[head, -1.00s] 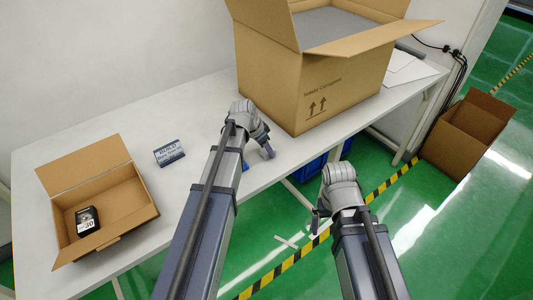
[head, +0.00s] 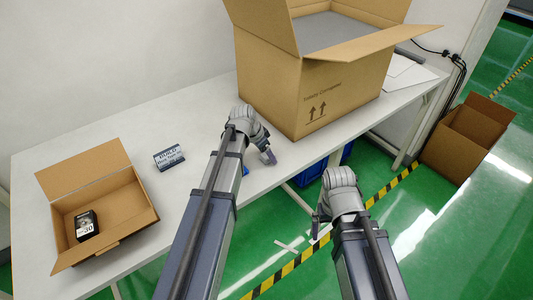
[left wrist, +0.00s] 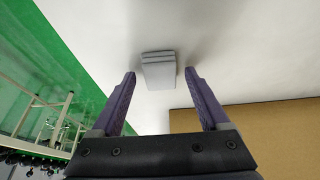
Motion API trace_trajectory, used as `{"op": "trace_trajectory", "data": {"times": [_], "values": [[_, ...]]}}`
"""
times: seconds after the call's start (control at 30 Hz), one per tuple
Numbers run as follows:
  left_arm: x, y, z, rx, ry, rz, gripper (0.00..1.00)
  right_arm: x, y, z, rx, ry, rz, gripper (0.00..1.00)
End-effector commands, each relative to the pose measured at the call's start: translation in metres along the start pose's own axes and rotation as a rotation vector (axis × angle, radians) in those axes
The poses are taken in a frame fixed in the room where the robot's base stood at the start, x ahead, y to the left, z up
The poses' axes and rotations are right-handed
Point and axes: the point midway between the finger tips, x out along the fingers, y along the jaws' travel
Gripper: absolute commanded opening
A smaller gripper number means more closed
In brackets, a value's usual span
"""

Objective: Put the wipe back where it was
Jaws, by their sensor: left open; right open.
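A grey folded pad, which looks like the wipe (left wrist: 158,70), lies on the white table in the left wrist view. It sits ahead of my left gripper (left wrist: 160,75), between the lines of its two open fingers, and nothing is held. My right gripper (head: 318,222) is open and empty, out over the floor beyond the table edge.
The large open carton (head: 345,90) stands close to my left gripper. A small open carton (head: 130,205) holding a dark box (head: 87,226) stands at the table's left end. A small printed box (head: 169,157) lies nearby. Another carton (head: 465,140) is on the floor.

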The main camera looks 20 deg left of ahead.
Motion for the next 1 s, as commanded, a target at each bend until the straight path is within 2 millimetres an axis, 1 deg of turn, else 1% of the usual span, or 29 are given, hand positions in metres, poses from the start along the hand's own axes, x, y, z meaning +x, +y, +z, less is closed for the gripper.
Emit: {"op": "trace_trajectory", "data": {"times": [0.17,0.27,0.8,0.9,1.0], "values": [[-0.012,0.000,-0.002,0.000,0.000,0.000,0.79,-0.012,0.001,0.001,0.000,0.000,0.000,1.00],[-0.024,0.001,-0.002,0.000,0.000,0.000,0.79,-0.023,0.002,0.001,0.000,0.000,0.000,1.00],[-0.110,0.001,-0.003,-0.001,0.000,0.000,0.79,-0.102,0.010,0.006,0.000,0.000,0.000,1.00],[-0.119,0.000,-0.002,-0.001,0.000,0.000,0.79,-0.110,0.011,0.006,0.000,0.000,0.000,1.00],[-0.123,0.000,-0.001,-0.001,0.000,0.000,0.79,-0.113,0.011,0.007,0.000,0.000,0.000,1.00]]}}
